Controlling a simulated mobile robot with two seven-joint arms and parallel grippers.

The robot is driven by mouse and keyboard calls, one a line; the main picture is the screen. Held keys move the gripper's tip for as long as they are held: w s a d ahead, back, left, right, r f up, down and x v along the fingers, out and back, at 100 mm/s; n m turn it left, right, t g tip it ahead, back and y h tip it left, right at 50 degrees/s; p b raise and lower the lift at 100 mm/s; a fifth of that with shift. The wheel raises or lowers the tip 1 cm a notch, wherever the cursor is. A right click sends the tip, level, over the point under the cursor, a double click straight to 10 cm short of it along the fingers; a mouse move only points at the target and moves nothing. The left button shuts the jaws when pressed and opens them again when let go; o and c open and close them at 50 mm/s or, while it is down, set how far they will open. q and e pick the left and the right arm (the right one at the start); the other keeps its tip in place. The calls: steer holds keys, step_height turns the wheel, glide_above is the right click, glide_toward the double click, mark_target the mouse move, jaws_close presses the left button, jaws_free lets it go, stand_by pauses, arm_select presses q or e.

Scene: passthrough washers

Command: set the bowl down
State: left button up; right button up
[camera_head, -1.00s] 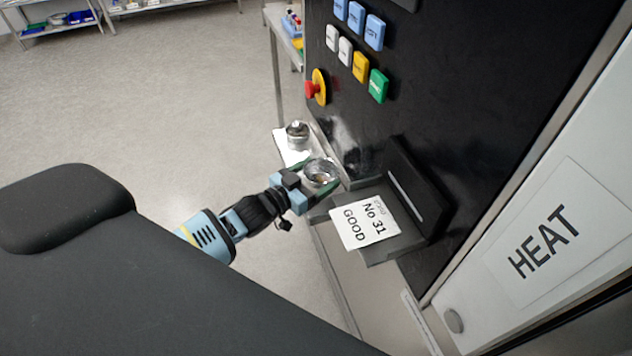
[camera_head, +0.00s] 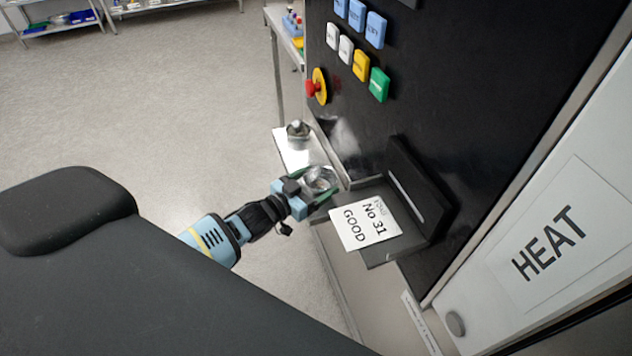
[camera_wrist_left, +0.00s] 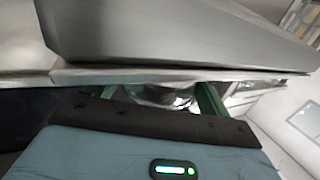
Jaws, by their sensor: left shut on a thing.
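The bowl (camera_head: 319,180) is a small shiny metal dish. My left gripper (camera_head: 322,183) is shut on it, with green fingers at its sides. The bowl is by the front of the black machine, at the left edge of the grey tray. In the left wrist view the bowl (camera_wrist_left: 160,95) shows partly between the green fingers of my left gripper (camera_wrist_left: 165,97), under a metal plate edge that hides part of it. I cannot tell whether the bowl touches a surface. My right gripper is not in view.
A metal container (camera_head: 297,133) stands on a white surface behind the bowl. The black machine panel (camera_head: 440,70) carries a red stop knob (camera_head: 316,88) and coloured buttons. Open floor lies left.

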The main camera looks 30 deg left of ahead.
arm_select(q)
steer(key=o, duration=0.9)
steer(key=shift+f, duration=0.1)
steer(key=shift+o, duration=0.2)
steer(key=shift+r, duration=0.3)
steer(key=shift+s+a+f, duration=0.1)
steer(key=shift+s, duration=0.2)
steer(key=v, duration=1.1)
steer(key=shift+s, duration=0.15)
steer(key=shift+a, duration=0.1)
steer(key=s+d+f+g+y, duration=0.1)
steer(key=s+d+f, duration=0.3)
steer(key=s, duration=0.6)
steer(key=s+d+f+n+g+y, duration=0.1)
steer(key=s+d+f+g, duration=0.3)
steer(key=s, duration=0.5)
steer(key=s+d+f+n+g+y, duration=0.1)
steer(key=s+d+f+g, duration=0.2)
steer(key=s+f, duration=0.4)
steer(key=s, duration=0.3)
steer(key=shift+s+d+y, duration=0.3)
steer(key=shift+s+d, duration=0.05)
steer(key=shift+d, duration=0.05)
